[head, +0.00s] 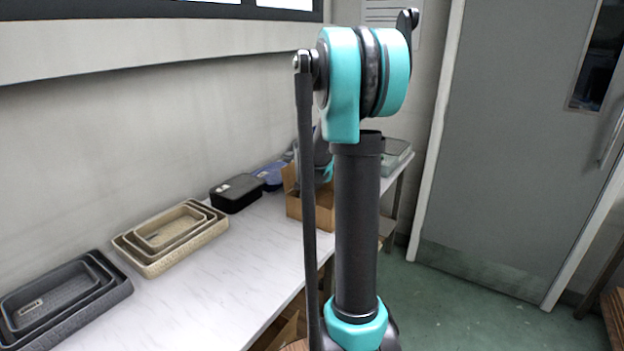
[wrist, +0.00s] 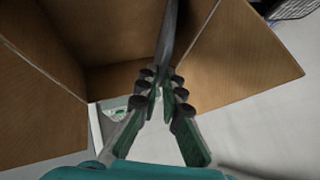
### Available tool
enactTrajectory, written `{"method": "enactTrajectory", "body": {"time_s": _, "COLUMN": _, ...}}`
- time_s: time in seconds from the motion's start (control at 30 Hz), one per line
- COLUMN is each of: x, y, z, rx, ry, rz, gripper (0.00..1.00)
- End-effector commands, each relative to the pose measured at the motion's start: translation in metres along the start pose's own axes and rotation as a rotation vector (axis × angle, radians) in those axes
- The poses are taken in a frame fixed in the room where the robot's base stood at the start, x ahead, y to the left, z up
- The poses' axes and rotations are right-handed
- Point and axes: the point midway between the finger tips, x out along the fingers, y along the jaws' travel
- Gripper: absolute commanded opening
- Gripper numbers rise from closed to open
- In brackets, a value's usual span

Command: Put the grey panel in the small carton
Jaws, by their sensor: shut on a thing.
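My gripper (wrist: 161,84) is shut on the grey panel (wrist: 169,35), a thin dark strip seen nearly edge-on in the wrist view. The panel stretches away from the fingertips, in front of the open brown carton (wrist: 235,60). The carton's flaps spread to the left and right, and its inside is in shadow. I cannot tell how deep the panel reaches into it. In the head view a brown carton (head: 294,208) stands on the white table, partly behind my arm.
Nested beige trays (head: 172,236) and nested dark grey trays (head: 62,298) lie along the table (head: 203,283). A black box (head: 236,193) and a blue container (head: 270,175) stand near the carton by the wall. A grey door (head: 510,150) is at the right.

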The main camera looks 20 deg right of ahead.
Motion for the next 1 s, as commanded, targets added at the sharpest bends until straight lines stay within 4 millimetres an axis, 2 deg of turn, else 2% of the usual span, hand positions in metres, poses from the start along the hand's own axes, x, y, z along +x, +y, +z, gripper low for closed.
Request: {"method": "enactTrajectory", "body": {"time_s": 1.0, "x": 0.0068, "y": 0.0042, "z": 0.0054, "rx": 0.000, "ry": 0.000, "rz": 0.000, "gripper": 0.00}}
